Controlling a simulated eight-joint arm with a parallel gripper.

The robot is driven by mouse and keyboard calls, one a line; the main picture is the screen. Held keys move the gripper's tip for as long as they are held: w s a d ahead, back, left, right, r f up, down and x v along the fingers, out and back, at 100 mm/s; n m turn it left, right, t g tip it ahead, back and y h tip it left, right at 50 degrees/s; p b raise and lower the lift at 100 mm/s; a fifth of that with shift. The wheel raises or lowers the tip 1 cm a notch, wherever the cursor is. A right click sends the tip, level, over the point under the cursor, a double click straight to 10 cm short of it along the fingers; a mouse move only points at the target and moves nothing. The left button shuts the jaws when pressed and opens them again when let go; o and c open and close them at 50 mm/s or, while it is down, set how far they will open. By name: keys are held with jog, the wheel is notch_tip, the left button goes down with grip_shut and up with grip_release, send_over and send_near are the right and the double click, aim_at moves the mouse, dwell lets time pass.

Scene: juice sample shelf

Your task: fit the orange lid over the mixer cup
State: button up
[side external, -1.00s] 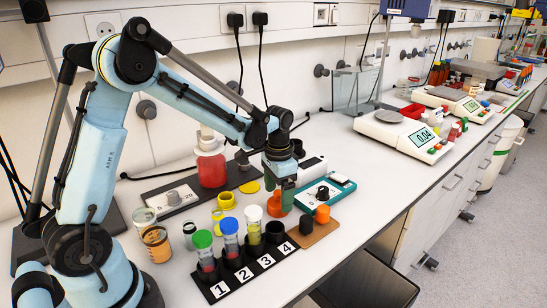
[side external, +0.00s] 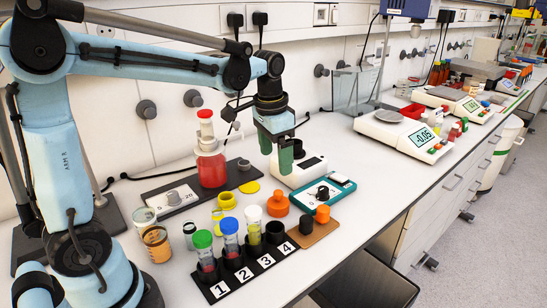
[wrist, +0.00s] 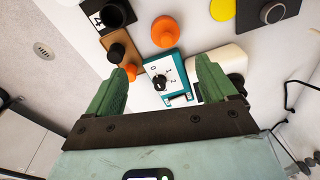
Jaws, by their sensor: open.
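The orange lid (side external: 278,204) sits on the white bench behind the numbered rack. It has a knob on top and also shows at the top of the wrist view (wrist: 165,32). The mixer cup (side external: 298,148) appears to be the black cup on the white device; it is partly hidden by a finger in the wrist view (wrist: 237,84). My gripper (side external: 276,160) is open and empty, with green fingers. It hangs above the bench beside the white device, behind and above the lid.
A teal dial box (side external: 330,192) stands right of the lid. A brown board (side external: 316,232) holds a black knobbed piece and a small orange one. The numbered rack (side external: 245,275) holds capped tubes. A red-filled bottle (side external: 211,170) stands on a dark plate at left.

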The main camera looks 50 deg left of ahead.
jog(key=s+d+t, duration=0.1)
jog(key=s+t, duration=0.1)
jog(key=s, duration=0.1)
jog(key=s+d+f+n+t, duration=0.1)
jog(key=s+d+t, duration=0.1)
jog(key=s, duration=0.2)
jog(key=s+d+n+t, duration=0.1)
jog(key=s+t, duration=0.1)
jog(key=s, duration=0.1)
jog(key=shift+s+d+f, duration=0.2)
jog(key=shift+d+f, duration=0.1)
jog(key=c, duration=0.5)
